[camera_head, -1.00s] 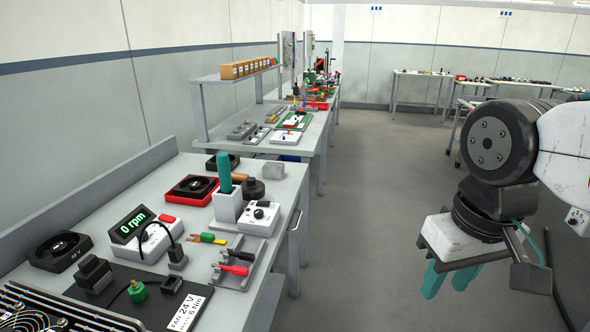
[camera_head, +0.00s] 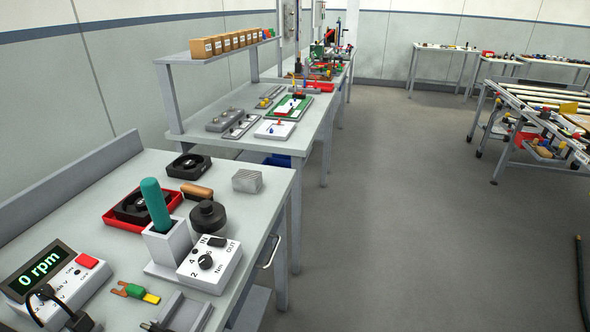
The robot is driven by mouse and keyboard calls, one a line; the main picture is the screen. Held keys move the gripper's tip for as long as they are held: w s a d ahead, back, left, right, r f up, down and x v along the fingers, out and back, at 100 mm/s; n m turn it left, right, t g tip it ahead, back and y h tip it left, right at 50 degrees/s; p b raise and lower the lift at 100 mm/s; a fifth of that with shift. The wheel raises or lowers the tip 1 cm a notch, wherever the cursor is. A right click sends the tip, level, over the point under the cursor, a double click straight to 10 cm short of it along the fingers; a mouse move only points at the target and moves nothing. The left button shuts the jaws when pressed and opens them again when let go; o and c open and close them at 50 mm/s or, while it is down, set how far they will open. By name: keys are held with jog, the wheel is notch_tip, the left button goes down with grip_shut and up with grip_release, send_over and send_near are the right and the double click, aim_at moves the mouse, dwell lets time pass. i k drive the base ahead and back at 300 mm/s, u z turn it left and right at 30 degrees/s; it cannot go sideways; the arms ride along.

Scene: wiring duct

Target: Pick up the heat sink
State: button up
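The heat sink (camera_head: 247,181) is a small grey finned block. It sits on the near workbench (camera_head: 92,178), close to its far right corner. It stands clear of the other things there, with the wooden-handled tool (camera_head: 197,191) and the black round knob-like part (camera_head: 208,217) to its left and front. My gripper and arm are out of this view, so nothing is seen touching the heat sink.
A holder with a teal-handled tool (camera_head: 155,205) and a white dial box (camera_head: 210,263) stand in front of the heat sink. A red tray with a fan (camera_head: 133,206) and another black fan (camera_head: 188,167) lie to the left. Open floor (camera_head: 400,220) lies right of the bench.

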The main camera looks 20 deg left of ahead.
aim_at(246, 181)
jog(key=z, duration=0.05)
jog(key=i, duration=0.65)
jog(key=u, duration=0.8)
jog(key=i, duration=0.55)
jog(key=u, duration=0.65)
